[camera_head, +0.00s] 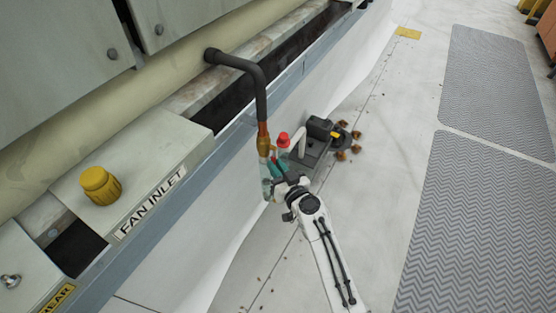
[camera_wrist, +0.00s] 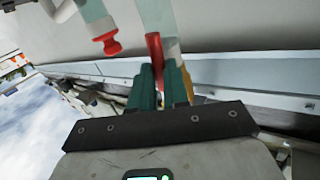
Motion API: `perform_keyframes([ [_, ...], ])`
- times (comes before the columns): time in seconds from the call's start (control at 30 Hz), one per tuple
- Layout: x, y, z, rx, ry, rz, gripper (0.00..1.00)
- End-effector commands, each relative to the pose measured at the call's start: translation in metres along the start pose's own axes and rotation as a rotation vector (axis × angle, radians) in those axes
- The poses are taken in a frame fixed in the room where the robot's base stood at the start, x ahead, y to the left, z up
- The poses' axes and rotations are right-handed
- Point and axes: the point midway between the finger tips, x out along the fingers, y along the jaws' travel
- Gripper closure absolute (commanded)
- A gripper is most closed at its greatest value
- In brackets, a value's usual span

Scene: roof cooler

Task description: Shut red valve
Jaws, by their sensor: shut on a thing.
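A red valve handle (camera_wrist: 153,46) stands up between the green fingers of my gripper (camera_wrist: 161,84) in the wrist view. The fingers are closed around its lower part and hide it there. In the head view my gripper (camera_head: 277,168) is at the brass fitting (camera_head: 263,144) under the dark bent pipe (camera_head: 262,92). The handle is too small and covered to make out clearly there. A separate red knob (camera_wrist: 107,44) sits on a pale pipe left of the handle in the wrist view; a red knob (camera_head: 283,139) also shows right of the fitting in the head view.
The cooler's blue-grey edge (camera_head: 187,191) runs diagonally left of my arm. A yellow knob (camera_head: 100,186) sits by the "FAN INLET" label. A dark pump-like unit (camera_head: 312,148) stands just right of my gripper. Grey mats (camera_head: 492,85) lie right on open pale floor.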

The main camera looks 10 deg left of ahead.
Motion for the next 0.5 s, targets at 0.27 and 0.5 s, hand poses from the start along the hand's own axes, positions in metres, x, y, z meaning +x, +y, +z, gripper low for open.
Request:
perform_keyframes([
  [0.27,-0.008,-0.012,-0.014,0.189,-0.133,-0.001,1.0],
  [0.5,-0.013,-0.02,-0.019,0.375,-0.258,-0.001,1.0],
])
